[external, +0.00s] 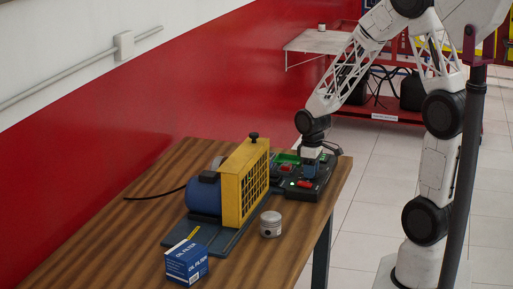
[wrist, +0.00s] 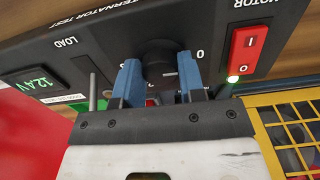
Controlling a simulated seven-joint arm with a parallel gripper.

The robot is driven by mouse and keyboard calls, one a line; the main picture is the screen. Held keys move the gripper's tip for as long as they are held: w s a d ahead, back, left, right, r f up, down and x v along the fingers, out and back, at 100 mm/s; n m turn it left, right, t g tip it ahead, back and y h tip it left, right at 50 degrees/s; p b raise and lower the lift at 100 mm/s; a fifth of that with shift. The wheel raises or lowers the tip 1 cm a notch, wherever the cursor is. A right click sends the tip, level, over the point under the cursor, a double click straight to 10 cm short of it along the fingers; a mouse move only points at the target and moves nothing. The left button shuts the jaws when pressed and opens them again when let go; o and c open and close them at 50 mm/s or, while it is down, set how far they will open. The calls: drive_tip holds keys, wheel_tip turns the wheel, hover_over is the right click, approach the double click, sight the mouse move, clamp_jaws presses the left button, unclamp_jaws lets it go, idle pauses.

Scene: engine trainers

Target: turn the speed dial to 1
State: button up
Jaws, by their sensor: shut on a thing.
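The speed dial (wrist: 160,60) is a round black knob on the dark control panel (wrist: 110,45), seen in the wrist view. The blue fingers of my gripper (wrist: 159,78) stand on either side of it and are shut on it. A white "0" is printed to the right of the dial; other scale marks are hidden or too unclear to read, and I cannot tell which number the dial points to. In the external view my gripper (external: 312,168) points down onto the panel (external: 318,188), and the dial is hidden.
A red motor switch (wrist: 243,50) with a lit green lamp is right of the dial; a metal toggle (wrist: 93,92) and 12.4V display (wrist: 38,82) are left. The yellow guard (external: 246,182), blue motor (external: 203,193), oil filter box (external: 187,262) and metal piston (external: 270,225) are nearby.

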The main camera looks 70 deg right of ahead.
drive_tip(key=m, duration=1.1)
idle(0.3)
drive_tip(key=shift+m, duration=0.3)
drive_tip(key=o, duration=0.9)
drive_tip(key=shift+r, duration=4.05)
